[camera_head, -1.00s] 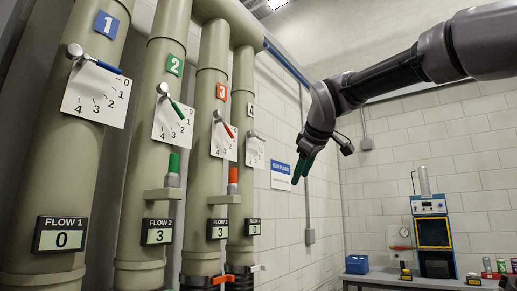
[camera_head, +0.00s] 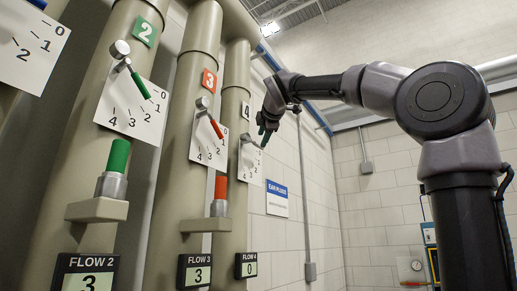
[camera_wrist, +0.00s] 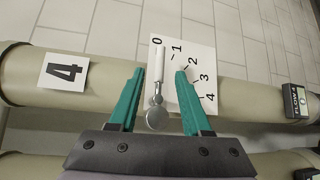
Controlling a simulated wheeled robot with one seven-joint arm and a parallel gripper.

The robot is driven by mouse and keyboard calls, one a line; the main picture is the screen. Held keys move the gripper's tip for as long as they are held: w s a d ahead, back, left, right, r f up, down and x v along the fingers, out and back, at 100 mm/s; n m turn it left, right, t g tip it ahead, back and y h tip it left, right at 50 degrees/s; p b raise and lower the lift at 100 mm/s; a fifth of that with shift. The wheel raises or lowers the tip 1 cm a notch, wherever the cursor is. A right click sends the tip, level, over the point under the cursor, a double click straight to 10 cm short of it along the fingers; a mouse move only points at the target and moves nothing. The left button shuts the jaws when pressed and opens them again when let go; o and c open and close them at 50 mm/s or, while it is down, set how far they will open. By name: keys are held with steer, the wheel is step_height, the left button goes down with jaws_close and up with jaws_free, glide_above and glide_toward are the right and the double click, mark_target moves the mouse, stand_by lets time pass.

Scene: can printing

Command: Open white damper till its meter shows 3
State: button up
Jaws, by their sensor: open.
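The white damper handle (camera_wrist: 158,72) is on pipe 4, with its round metal hub (camera_wrist: 157,117). It points at 0 on the white dial card (camera_wrist: 196,55), marked 0 to 4. My gripper (camera_wrist: 160,74) is open, with one green finger on either side of the handle; I cannot tell whether they touch it. In the head view, my gripper (camera_head: 265,130) is at the pipe 4 dial and partly hides it. The FLOW 4 meter (camera_head: 247,265) reads 0; the meter also shows at the right in the wrist view (camera_wrist: 295,101), unreadable.
Pipe 3, with a red handle (camera_head: 216,128) and a meter (camera_head: 196,272) at 3, stands just left of pipe 4. Pipe 2, with a green handle (camera_head: 140,86) and a meter (camera_head: 88,275) at 3, is nearer. A wall sign (camera_head: 277,198) hangs right of pipe 4.

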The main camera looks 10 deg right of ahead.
mark_target(259, 146)
steer(key=w, duration=0.4)
steer(key=w+f, duration=0.1)
steer(key=w, duration=0.1)
steer(key=shift+w, duration=0.4)
jaws_close()
stand_by(1.0)
